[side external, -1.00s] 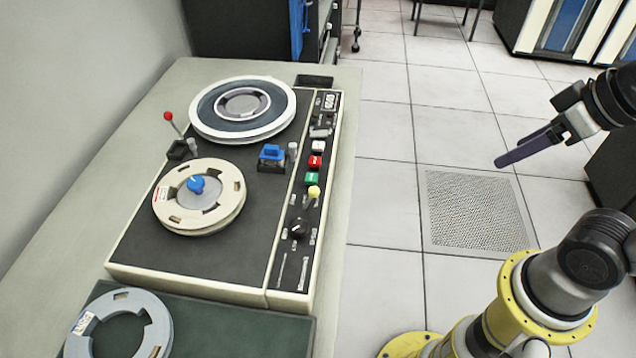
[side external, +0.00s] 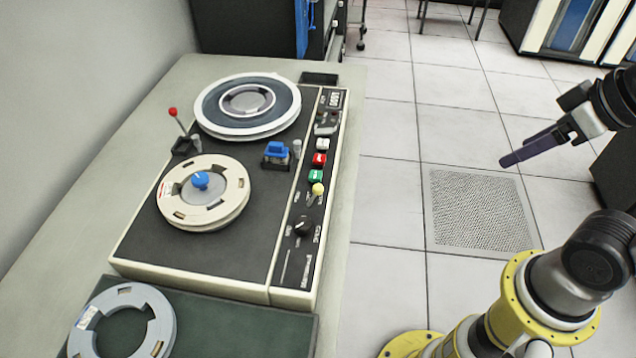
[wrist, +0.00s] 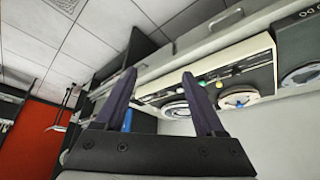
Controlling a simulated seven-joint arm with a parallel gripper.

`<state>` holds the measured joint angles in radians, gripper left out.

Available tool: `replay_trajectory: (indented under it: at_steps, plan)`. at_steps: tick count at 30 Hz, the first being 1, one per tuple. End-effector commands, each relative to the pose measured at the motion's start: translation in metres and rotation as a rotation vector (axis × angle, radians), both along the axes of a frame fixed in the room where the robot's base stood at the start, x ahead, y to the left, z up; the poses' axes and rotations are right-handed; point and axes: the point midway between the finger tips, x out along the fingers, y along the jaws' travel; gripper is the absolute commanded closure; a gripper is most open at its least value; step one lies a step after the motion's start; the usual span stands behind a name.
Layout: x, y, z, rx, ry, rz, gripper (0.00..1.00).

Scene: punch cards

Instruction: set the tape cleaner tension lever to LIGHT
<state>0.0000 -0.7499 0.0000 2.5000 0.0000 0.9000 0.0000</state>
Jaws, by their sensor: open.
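The tape machine (side external: 240,225) lies on the bench, with a dark top and cream edges. A red-knobbed lever (side external: 173,112) leans up and left from its far-left side. A yellow-knobbed lever (side external: 318,189) stands on the right-hand control strip. The labels are too small to read, so I cannot tell which lever sets the tension or where LIGHT is. My gripper (side external: 520,155) is open and empty, over the floor well right of the machine, touching nothing. In the wrist view, the spread fingers of my gripper (wrist: 159,76) have the machine (wrist: 262,62) beyond them, at upper right.
The machine carries a large reel (side external: 247,106), a cream reel (side external: 203,192) with a blue hub, a blue-topped block (side external: 276,152), push buttons (side external: 320,159) and a black knob (side external: 303,226). A loose grey reel (side external: 88,318) lies in front. Open floor separates my arm from the bench.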

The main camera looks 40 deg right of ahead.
Motion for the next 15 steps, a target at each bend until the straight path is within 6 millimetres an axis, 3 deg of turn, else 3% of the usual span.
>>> replay_trajectory:
  at_steps: [3, 7, 15]
  plan:
    - [-0.002, 0.001, -0.001, 0.000, 0.012, 0.009, 0.44]
    - [0.006, 0.006, 0.021, 0.021, -0.001, 0.022, 0.44]
    - [0.069, 0.037, 0.068, 0.093, 0.088, 0.113, 0.44]
